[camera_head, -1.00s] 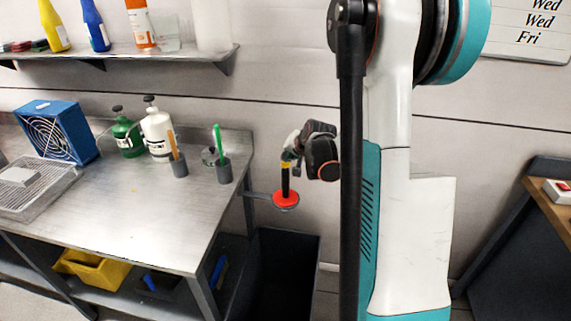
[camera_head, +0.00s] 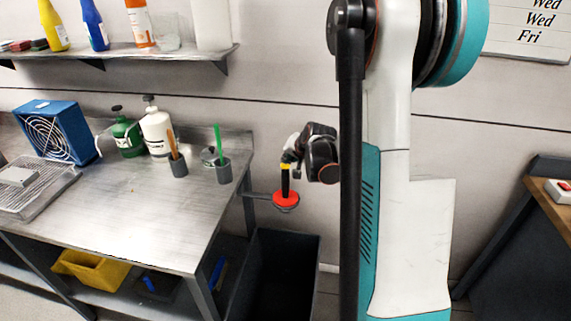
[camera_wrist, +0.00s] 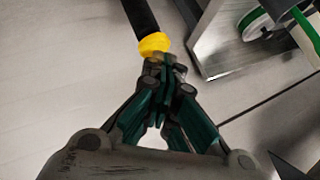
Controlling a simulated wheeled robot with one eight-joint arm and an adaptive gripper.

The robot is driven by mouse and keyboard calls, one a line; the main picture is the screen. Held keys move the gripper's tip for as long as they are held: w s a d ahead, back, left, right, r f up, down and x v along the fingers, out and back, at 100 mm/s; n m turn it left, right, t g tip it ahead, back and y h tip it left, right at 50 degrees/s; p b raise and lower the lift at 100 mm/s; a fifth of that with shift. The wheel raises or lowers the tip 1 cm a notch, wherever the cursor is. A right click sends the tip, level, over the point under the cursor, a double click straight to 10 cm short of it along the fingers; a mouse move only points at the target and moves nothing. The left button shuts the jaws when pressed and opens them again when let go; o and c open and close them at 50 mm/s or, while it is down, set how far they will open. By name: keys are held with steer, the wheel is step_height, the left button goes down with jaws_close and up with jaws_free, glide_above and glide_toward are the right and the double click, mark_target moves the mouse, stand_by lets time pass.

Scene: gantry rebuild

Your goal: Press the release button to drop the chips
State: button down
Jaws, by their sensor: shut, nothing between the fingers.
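A red disc (camera_head: 285,199) with an upright black stem (camera_head: 285,184) and a yellow top (camera_head: 285,166) sits on a small bracket at the right side of the metal table. My gripper (camera_head: 290,162) is at the yellow top. In the wrist view, my shut, empty fingertips (camera_wrist: 165,64) are right at the yellow end (camera_wrist: 154,43) of the black stem (camera_wrist: 138,15); I cannot tell whether they touch. A white box with a red button (camera_head: 563,187) is on the wooden surface at the far right. I cannot make out any chips.
A dark open bin (camera_head: 283,265) stands on the floor below the disc. The metal table (camera_head: 120,220) holds a blue fan (camera_head: 55,132), bottles and pen cups (camera_head: 224,172). A shelf (camera_head: 130,55) runs above it. My arm hides part of the wall.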

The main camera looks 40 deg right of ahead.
steer(key=shift+r, duration=0.1)
stand_by(0.3)
steer(key=shift+r+p, duration=0.7)
steer(key=shift+r, duration=0.2)
steer(key=shift+r, duration=0.1)
step_height(320, 180, up, 5)
steer(key=p, duration=0.3)
steer(key=shift+a, duration=0.1)
stand_by(0.6)
